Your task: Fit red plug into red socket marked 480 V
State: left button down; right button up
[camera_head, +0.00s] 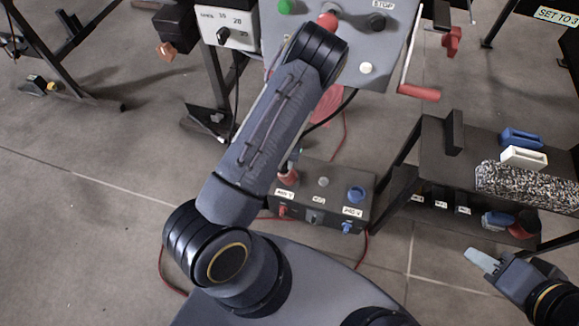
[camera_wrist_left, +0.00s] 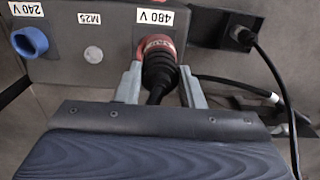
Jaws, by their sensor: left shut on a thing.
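In the left wrist view, my left gripper (camera_wrist_left: 164,88) is shut on the red plug (camera_wrist_left: 158,72), gripping its black ribbed body with one finger on each side. The plug's front end is at the red socket (camera_wrist_left: 157,45), beside the 480 V label (camera_wrist_left: 163,17). They overlap in this view, so I cannot tell how deep the plug sits.
A blue socket (camera_head: 355,194) is on the same box, by the 240 V label. A control panel with a red-handled crank (camera_head: 418,93) stands behind. A dark rack (camera_head: 440,185) with blue and white parts is at right. Black and red cables run near the box.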

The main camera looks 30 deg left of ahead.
pick_arm(q)
jog(key=w+f+b, duration=0.3)
jog(key=f, duration=0.4)
jog(key=shift+w+d+f, duration=0.2)
jog(key=shift+w+f, duration=0.1)
jog(key=shift+f, duration=0.15)
jog(key=c, duration=0.9)
grip_release()
jog(key=shift+c, duration=0.2)
notch_tip(320, 180, up, 12)
jog(key=p, duration=0.5)
